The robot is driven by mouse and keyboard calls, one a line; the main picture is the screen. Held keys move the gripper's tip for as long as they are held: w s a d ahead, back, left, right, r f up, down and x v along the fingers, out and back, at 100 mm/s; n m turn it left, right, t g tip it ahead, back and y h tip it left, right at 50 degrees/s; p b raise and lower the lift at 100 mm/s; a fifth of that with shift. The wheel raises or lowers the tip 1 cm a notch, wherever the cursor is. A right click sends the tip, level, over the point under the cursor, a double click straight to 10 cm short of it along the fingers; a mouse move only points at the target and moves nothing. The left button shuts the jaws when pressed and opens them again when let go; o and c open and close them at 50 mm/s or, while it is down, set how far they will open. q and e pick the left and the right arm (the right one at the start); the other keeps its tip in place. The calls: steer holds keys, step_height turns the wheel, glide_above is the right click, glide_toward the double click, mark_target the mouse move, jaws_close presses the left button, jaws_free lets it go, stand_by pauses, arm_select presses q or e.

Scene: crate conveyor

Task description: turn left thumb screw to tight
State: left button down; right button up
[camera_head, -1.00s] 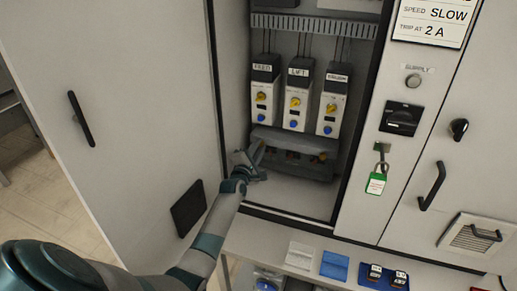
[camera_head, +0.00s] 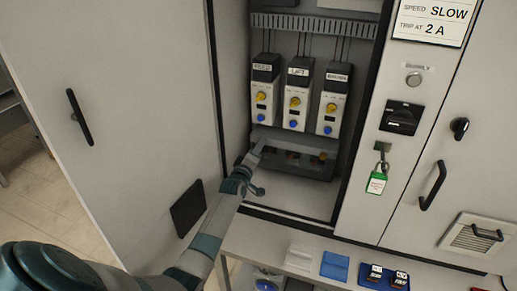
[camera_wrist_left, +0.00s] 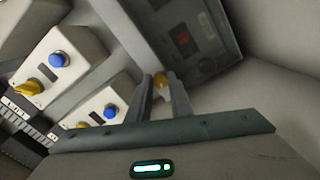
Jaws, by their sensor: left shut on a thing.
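A dark grey box (camera_head: 290,172) sits low inside the open cabinet, under a row of white units. My left gripper (camera_head: 258,150) reaches in from the left to the box's left end. In the left wrist view its two fingers (camera_wrist_left: 163,93) are shut on a small brass-coloured thumb screw (camera_wrist_left: 160,81) at the edge of the box (camera_wrist_left: 205,65). The head view hides this screw behind the gripper. Another brass-coloured screw (camera_head: 322,157) shows at the box's right end. I cannot tell how tight either is. My right gripper is not in view.
White units with yellow knobs and blue buttons, one marked LIFT (camera_head: 298,95), hang just above the box. The cabinet door (camera_head: 150,100) stands left of my arm. A shelf (camera_head: 255,236) below holds small blocks. A green tag (camera_head: 376,183) hangs right of the opening.

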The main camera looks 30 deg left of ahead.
arm_select(q)
steer(key=m+b, duration=0.1)
steer(key=m, duration=1.3)
steer(key=shift+f, duration=0.1)
stand_by(0.4)
steer(key=c, duration=1.6)
jaws_free()
steer(key=shift+a, duration=0.1)
steer(key=b+v, duration=0.4)
steer(key=v, duration=1.3)
steer(key=shift+s, duration=0.2)
